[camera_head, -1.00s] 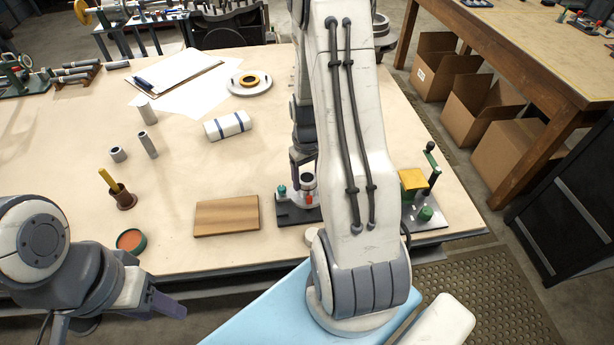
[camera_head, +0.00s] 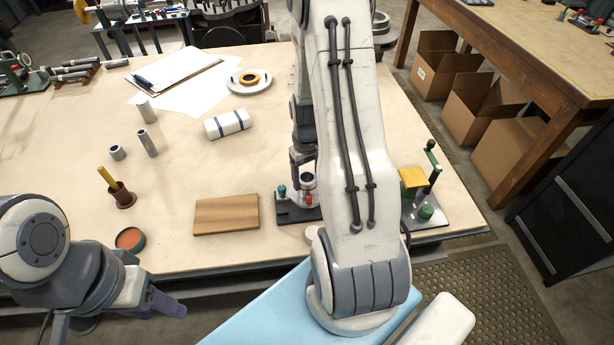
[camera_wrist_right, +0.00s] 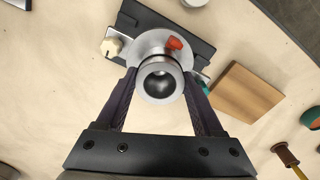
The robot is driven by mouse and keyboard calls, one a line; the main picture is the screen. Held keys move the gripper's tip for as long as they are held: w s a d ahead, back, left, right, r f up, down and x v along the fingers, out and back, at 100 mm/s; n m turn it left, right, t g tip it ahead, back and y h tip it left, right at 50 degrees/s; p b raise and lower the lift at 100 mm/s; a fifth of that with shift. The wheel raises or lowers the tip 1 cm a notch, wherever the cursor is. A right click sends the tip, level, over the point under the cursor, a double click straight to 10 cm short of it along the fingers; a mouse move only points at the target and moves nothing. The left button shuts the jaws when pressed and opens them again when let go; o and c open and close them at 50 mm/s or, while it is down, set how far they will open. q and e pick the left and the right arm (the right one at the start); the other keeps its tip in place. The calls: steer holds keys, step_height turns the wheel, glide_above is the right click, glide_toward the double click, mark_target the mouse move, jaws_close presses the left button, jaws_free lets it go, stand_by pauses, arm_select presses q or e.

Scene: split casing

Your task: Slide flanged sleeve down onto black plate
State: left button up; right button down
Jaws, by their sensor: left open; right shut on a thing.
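A grey flanged sleeve (camera_wrist_right: 158,84) with a round dark bore shows in the right wrist view between the two fingers of my right gripper (camera_wrist_right: 160,98). The gripper is shut on it, one finger on each side. The sleeve is seen nearly end-on over the black plate (camera_wrist_right: 195,42). A pale disc and a red knob (camera_wrist_right: 174,43) show just beyond it. The black plate (camera_head: 290,215) also shows in the head view, partly behind my right arm. Whether the sleeve touches the plate is hidden. My left gripper (camera_head: 168,305) is open and empty, off the front edge of the table.
A wooden board (camera_head: 226,214) lies left of the plate. A second fixture (camera_head: 425,212) with green and yellow parts stands to the right. A brown holder (camera_head: 124,198), an orange-filled round dish (camera_head: 130,239) and loose grey cylinders (camera_head: 147,143) lie further left.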

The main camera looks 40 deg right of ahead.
steer(key=shift+f+b, duration=1)
steer(key=shift+f, duration=0.5)
stand_by(0.5)
jaws_free()
step_height(320, 180, up, 5)
steer(key=p, duration=0.4)
stand_by(0.4)
stand_by(0.4)
